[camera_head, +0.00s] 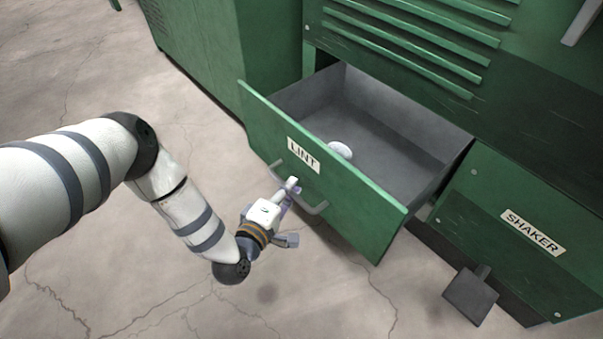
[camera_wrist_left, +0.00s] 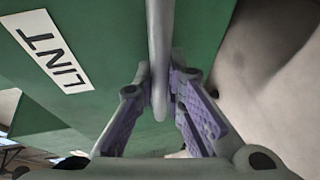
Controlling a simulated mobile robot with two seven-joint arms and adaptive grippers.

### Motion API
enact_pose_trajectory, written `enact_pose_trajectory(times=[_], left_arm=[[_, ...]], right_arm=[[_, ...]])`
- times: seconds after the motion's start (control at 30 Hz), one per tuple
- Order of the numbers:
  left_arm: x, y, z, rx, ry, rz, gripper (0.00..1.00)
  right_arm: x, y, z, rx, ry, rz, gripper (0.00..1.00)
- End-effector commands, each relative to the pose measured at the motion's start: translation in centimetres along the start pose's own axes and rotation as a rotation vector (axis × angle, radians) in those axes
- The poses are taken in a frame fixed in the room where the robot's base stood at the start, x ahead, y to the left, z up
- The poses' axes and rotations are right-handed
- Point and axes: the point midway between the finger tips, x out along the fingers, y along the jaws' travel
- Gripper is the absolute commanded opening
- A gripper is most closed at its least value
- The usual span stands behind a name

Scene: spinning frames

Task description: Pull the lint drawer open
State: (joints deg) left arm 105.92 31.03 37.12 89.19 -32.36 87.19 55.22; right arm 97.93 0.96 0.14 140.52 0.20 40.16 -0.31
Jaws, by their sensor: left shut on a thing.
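The lint drawer (camera_head: 355,205) is green-fronted with a white LINT label (camera_head: 303,155), and it stands pulled well out of the machine. Its grey inside shows, with a small white round thing (camera_head: 340,149) on the drawer floor near the front. A grey bar handle (camera_head: 316,208) runs along the front below the label. My left gripper (camera_head: 291,187) is at the handle, its fingers shut around the bar. In the left wrist view the handle (camera_wrist_left: 158,50) runs between the two purple-padded fingers (camera_wrist_left: 160,100), with the label (camera_wrist_left: 52,52) to the left. My right gripper is not in view.
A green machine with louvres (camera_head: 410,40) stands behind the drawer. A closed SHAKER panel (camera_head: 520,235) is to the right, with a dark pedal-like plate (camera_head: 470,296) low in front. The cracked concrete floor (camera_head: 330,290) before the drawer is clear.

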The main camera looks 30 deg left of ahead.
Motion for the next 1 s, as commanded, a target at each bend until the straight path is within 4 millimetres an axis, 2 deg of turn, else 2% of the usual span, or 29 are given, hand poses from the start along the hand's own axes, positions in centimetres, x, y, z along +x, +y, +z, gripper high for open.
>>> enact_pose_trajectory(times=[0.1, 0.3, 0.8, 0.83, 0.9, 1.0], left_arm=[[-1.5, 0.0, -0.6, 0.001, 0.000, 0.003, 0.00], [-3.1, -0.5, -1.2, 0.001, -0.001, 0.004, 0.00], [-3.6, -0.8, -1.4, 0.001, -0.001, 0.003, 0.00], [-3.6, -0.8, -1.4, 0.001, 0.000, 0.003, 0.15], [-3.6, -0.8, -1.4, 0.001, -0.001, 0.002, 0.31], [-3.6, -0.8, -1.4, 0.001, 0.000, 0.002, 0.31]], right_arm=[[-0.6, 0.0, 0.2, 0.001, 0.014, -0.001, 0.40], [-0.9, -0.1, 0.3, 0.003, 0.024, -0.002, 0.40], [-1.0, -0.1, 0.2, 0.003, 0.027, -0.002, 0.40], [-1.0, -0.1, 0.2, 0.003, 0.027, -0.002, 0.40], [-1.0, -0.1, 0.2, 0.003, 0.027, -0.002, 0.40], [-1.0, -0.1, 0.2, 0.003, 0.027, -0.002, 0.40]])
